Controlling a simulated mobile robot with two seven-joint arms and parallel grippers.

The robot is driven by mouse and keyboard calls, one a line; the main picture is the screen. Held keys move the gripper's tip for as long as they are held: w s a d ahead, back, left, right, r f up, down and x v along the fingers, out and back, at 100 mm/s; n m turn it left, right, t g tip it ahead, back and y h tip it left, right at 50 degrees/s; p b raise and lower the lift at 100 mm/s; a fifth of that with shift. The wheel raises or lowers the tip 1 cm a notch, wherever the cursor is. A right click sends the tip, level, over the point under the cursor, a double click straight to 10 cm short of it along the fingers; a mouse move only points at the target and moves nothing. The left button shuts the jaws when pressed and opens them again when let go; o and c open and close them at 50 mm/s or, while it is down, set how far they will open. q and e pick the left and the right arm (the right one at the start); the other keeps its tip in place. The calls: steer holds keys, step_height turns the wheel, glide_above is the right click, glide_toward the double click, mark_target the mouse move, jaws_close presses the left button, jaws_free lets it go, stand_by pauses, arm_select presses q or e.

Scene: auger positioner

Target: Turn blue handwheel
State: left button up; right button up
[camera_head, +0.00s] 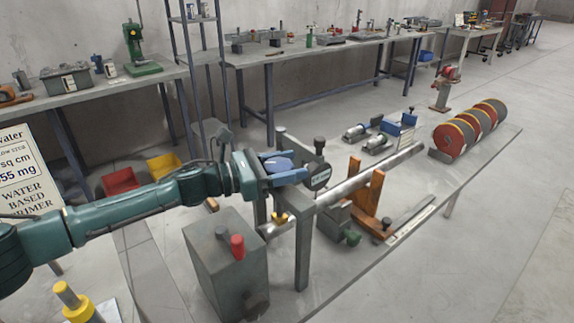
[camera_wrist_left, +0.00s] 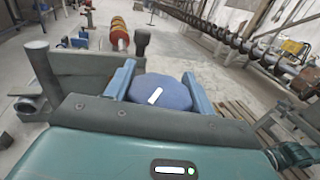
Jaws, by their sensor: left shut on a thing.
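The blue handwheel (camera_head: 279,164) is a round blue disc on the grey frame of the positioner, near the middle of the head view. My left gripper (camera_head: 291,171) reaches it from the left, with one blue finger on either side of its rim. In the left wrist view the handwheel (camera_wrist_left: 160,91) fills the space between the two fingers (camera_wrist_left: 160,88) and shows a white mark on its face. The gripper is shut on it. The handwheel's underside and mount are hidden. My right gripper is not in view.
A black-knobbed dark part (camera_head: 319,174) stands just right of the handwheel. A long metal shaft (camera_head: 370,175) runs back right from the frame. A grey box with a red knob (camera_head: 230,262) stands below my left arm. Open floor (camera_head: 480,235) lies at the right.

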arm_select(q)
steer(key=shift+n+t, duration=0.3)
steer(key=shift+t, duration=0.2)
steer(key=shift+w+a+n+t+y, duration=0.1)
steer(key=shift+n+t+y, duration=0.75)
steer(key=shift+t, duration=0.35)
steer(key=n+t+y, duration=0.1)
steer(key=n+t, duration=0.1)
steer(key=n+t+y+p, duration=0.1)
steer(key=t+y, duration=0.1)
steer(key=shift+w+a+r+n+y+p, duration=0.1)
steer(key=shift+w+n+y+p, duration=0.15)
steer(key=shift+n+p, duration=0.1)
steer(key=n+t+y+p, duration=0.1)
steer(key=y, duration=0.1)
steer(key=n+t+y, duration=0.2)
steer(key=shift+w+a+p, duration=0.1)
steer(key=shift+a+p, duration=0.1)
steer(key=shift+p, duration=0.15)
steer(key=shift+w+a+n+t+y+p, duration=0.15)
steer(key=shift+n+t+y+p, duration=0.35)
steer(key=shift+n+y, duration=0.6)
steer(key=shift+a, duration=0.1)
steer(key=o, duration=1)
steer(key=shift+c, duration=0.2)
